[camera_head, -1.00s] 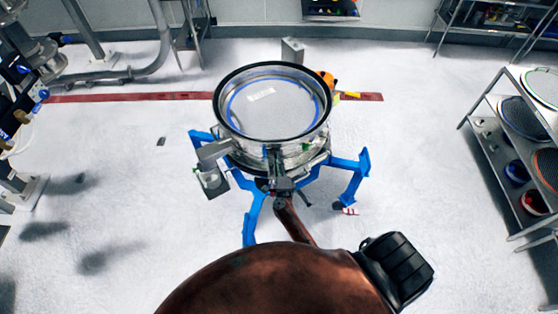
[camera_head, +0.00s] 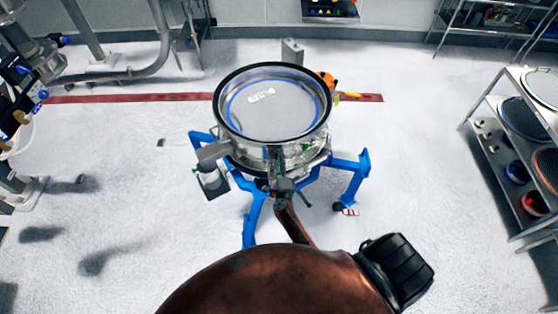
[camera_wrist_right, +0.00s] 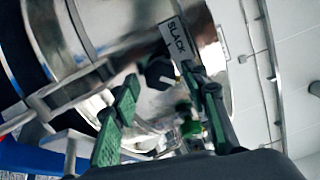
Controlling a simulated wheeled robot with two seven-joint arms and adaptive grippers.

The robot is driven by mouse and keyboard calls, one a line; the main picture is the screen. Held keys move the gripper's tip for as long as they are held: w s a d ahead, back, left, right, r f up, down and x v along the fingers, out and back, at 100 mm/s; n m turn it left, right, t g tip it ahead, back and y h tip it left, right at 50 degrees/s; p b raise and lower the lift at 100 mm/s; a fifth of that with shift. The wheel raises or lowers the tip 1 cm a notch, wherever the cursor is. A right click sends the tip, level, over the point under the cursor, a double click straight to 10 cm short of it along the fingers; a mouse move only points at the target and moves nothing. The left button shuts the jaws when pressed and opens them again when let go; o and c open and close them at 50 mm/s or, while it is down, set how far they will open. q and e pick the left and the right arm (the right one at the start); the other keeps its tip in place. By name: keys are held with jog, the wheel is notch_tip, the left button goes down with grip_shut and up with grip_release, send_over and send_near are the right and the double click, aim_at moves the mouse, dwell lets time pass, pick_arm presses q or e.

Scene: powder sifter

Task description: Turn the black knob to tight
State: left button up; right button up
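The round steel sifter (camera_head: 300,151) with a black rim stands on blue legs in the middle of the head view. In the right wrist view, its shiny wall carries a white label reading SLACK (camera_wrist_right: 177,38). The black knob (camera_wrist_right: 157,72) is just below that label. My right gripper (camera_head: 281,188) is at the sifter's near side. In the right wrist view its green-padded fingers (camera_wrist_right: 163,100) are apart, with the knob showing beyond the gap between them. I cannot tell whether they touch it. The knob cannot be made out in the head view. My left gripper is not in view.
A rack (camera_head: 484,110) with round screens and bowls stands at the right. Pipes and machinery (camera_head: 20,75) are at the left. A red line (camera_head: 130,97) crosses the pale floor behind the sifter. Open floor lies on both sides of the sifter.

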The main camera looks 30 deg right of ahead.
jog(key=v, duration=0.7)
jog(key=shift+s+a, duration=0.15)
jog(key=shift+a, duration=0.05)
dwell(0.5)
